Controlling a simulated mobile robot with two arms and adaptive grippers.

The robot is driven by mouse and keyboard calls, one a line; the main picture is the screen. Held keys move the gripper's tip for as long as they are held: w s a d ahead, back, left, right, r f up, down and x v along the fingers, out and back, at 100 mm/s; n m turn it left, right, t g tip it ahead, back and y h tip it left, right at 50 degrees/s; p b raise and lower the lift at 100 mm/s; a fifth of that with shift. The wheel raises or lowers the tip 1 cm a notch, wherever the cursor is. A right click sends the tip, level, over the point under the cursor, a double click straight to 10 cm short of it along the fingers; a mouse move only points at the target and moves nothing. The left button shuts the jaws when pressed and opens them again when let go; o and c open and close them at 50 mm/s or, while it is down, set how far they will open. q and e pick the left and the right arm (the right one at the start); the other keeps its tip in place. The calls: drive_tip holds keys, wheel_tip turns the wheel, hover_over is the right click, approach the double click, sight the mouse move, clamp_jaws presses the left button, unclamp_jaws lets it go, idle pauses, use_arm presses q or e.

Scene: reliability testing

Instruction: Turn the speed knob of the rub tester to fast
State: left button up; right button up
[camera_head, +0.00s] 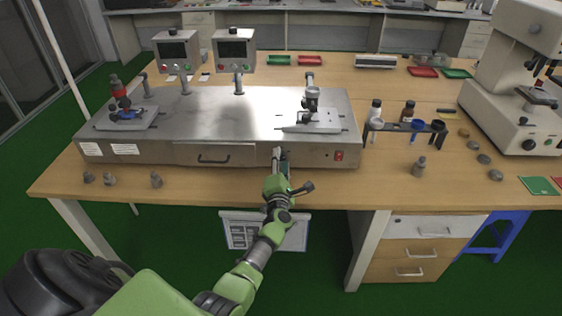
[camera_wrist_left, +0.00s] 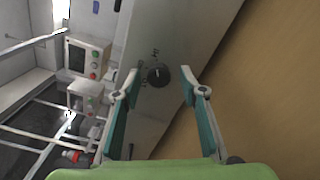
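The rub tester (camera_head: 220,120) is a long metal machine on the wooden table, with two display boxes on posts. Its speed knob (camera_wrist_left: 158,74) is a small dark round knob on the front face, with markings around it, seen in the left wrist view. My left gripper (camera_head: 279,157) is at the machine's front, right of the handle. In the left wrist view my left gripper (camera_wrist_left: 159,79) is open, with one finger on each side of the knob and a gap to both. In the head view the gripper hides the knob. My right gripper is not in view.
A red switch (camera_head: 339,156) is on the front face to the right. Small grey weights (camera_head: 156,180) stand at the table's front left, and another weight (camera_head: 420,167) stands at the right. A rack with bottles (camera_head: 405,127) and a microscope (camera_head: 515,90) stand further right.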

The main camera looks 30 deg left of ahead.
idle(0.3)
use_arm(q)
drive_tip(key=v, duration=1.2)
